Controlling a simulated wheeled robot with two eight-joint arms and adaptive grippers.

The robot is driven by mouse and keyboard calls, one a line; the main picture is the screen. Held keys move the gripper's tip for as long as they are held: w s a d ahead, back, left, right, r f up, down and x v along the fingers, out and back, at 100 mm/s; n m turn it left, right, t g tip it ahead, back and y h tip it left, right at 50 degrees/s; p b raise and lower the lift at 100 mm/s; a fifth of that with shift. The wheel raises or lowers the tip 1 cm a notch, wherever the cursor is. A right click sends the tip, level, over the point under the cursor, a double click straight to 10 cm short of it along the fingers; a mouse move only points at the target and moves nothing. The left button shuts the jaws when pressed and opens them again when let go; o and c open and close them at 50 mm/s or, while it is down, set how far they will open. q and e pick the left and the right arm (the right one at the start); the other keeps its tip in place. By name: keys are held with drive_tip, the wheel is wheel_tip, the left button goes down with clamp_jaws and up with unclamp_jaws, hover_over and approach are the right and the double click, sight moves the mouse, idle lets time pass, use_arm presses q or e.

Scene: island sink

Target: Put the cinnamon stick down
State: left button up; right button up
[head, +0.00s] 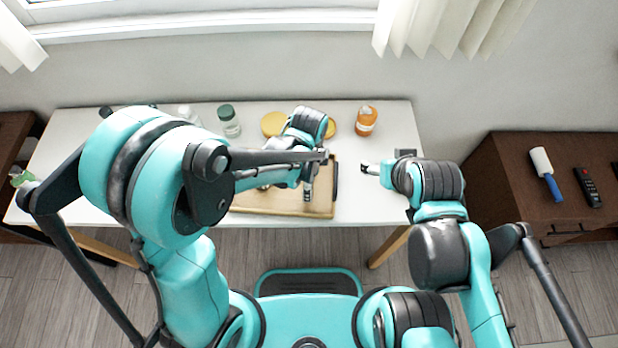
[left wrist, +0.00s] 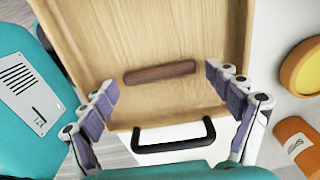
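The cinnamon stick (left wrist: 160,72) is a short brown rod that appears to lie on the wooden tray (left wrist: 185,25) near its black handle (left wrist: 175,145). My left gripper (left wrist: 160,82) is open, with its fingers spread beyond the two ends of the stick and a small gap at each end. In the head view my left gripper (head: 308,186) is over the right part of the tray (head: 285,209), and I cannot make out the stick there. My right gripper (head: 370,169) is over the table's right part, apart from the tray; its fingers are too small to read.
The white table (head: 385,125) also holds an orange jar (head: 366,121), a green-capped jar (head: 229,121) and yellow-lidded containers (head: 272,123) behind the tray. A brown cabinet (head: 580,160) with a lint roller (head: 546,172) and a remote (head: 587,187) stands at right.

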use_arm(q)
drive_tip(key=shift+r+p, duration=0.35)
drive_tip(key=shift+r, duration=0.2)
wheel_tip(320, 180, up, 11)
drive_tip(key=p, duration=0.4)
drive_tip(key=s+a+r+n+t, duration=0.2)
drive_tip(key=a+r+n+t, duration=0.1)
drive_tip(key=a+n, duration=0.6)
drive_tip(key=s+a+r+n+t, duration=0.3)
drive_tip(key=a+r+n, duration=0.3)
drive_tip(key=a+n, duration=0.3)
drive_tip(key=shift+s+a+n+t, duration=0.15)
drive_tip(key=shift+a+n+t, duration=0.1)
drive_tip(key=shift+n+t, duration=0.3)
drive_tip(key=shift+f, duration=0.1)
drive_tip(key=shift+f, duration=0.2)
